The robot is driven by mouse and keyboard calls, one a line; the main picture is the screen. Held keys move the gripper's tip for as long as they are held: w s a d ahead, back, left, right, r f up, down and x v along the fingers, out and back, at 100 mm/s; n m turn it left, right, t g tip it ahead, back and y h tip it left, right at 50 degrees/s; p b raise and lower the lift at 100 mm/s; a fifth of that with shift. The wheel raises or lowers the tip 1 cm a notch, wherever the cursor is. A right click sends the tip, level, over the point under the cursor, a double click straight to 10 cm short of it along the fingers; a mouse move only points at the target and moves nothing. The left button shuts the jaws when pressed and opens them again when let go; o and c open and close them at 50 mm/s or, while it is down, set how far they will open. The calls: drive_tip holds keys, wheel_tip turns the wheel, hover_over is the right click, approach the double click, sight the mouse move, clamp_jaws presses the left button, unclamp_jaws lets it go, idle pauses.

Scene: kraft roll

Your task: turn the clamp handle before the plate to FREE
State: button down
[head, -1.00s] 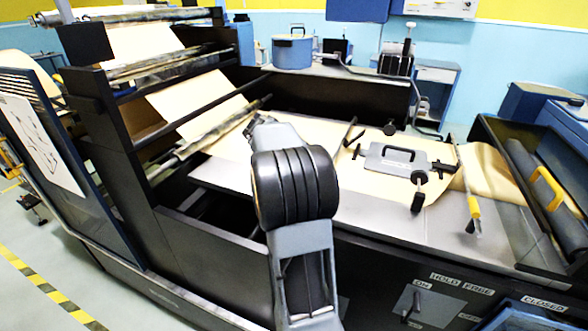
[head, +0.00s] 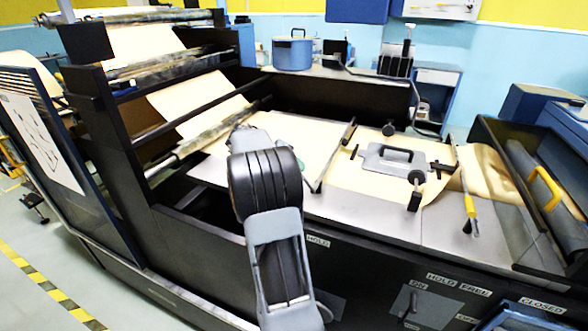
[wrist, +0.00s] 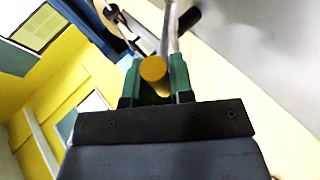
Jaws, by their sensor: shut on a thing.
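In the wrist view, the two green fingers of my gripper (wrist: 155,82) are shut on a yellow round-ended grip (wrist: 153,69), which I take to be the clamp handle. A metal rod (wrist: 166,35) runs on behind it.
A second bar with a yellow grip (head: 470,206) stands right of the plate. HOLD (head: 442,278) and FREE (head: 475,289) labels are on the panel below it. A black knob clamp (head: 415,190) sits at the plate's front. A blue pot (head: 292,52) stands behind.

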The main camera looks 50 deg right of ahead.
drive_tip(key=shift+f, duration=0.15)
drive_tip(key=c, duration=1)
unclamp_jaws()
drive_tip(key=v, duration=1.4)
drive_tip(key=shift+d, duration=0.1)
